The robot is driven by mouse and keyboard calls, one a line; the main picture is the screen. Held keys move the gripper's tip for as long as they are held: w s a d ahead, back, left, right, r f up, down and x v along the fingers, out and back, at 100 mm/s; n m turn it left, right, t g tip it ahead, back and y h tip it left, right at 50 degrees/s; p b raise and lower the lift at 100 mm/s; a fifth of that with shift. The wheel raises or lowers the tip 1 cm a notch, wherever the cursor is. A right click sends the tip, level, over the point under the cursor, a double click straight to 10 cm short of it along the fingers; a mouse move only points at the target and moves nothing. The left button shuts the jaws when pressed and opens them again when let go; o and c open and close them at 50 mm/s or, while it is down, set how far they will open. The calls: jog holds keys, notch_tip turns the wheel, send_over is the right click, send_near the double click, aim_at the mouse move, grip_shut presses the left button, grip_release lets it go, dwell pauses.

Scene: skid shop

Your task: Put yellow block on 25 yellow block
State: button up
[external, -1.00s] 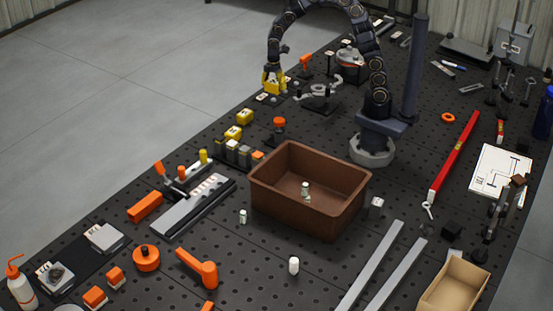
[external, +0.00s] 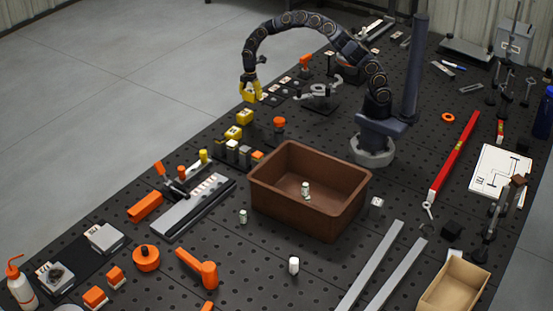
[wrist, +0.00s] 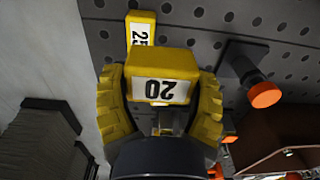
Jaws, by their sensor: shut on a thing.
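My gripper (external: 252,97) has yellow fingers and hangs above the table's left edge. In the wrist view my gripper (wrist: 160,105) is shut on a yellow block (wrist: 165,64) with a white label reading 20. Another yellow block, with a label reading 25 (wrist: 135,20), shows beyond the held block in the wrist view, partly hidden by it. In the external view two yellow blocks (external: 243,117) (external: 233,132) rest near the left edge, in front of my gripper and below it in the picture. Their labels are too small to read there.
An orange-topped post (external: 279,123) stands right of the yellow blocks; it also shows in the wrist view (wrist: 265,95). Several grey blocks (external: 238,151) stand in front of them. A brown bin (external: 345,210) is further right. The floor lies beyond the left edge.

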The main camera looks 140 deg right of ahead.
aim_at(245, 113)
jog(key=shift+w+d+f, duration=0.2)
jog(key=shift+d+f, duration=1)
jog(key=shift+f, duration=0.2)
jog(key=shift+d+f, duration=0.2)
jog(key=shift+f, duration=1.5)
jog(key=shift+f, duration=0.15)
jog(key=o, duration=1.2)
jog(key=shift+c, duration=0.2)
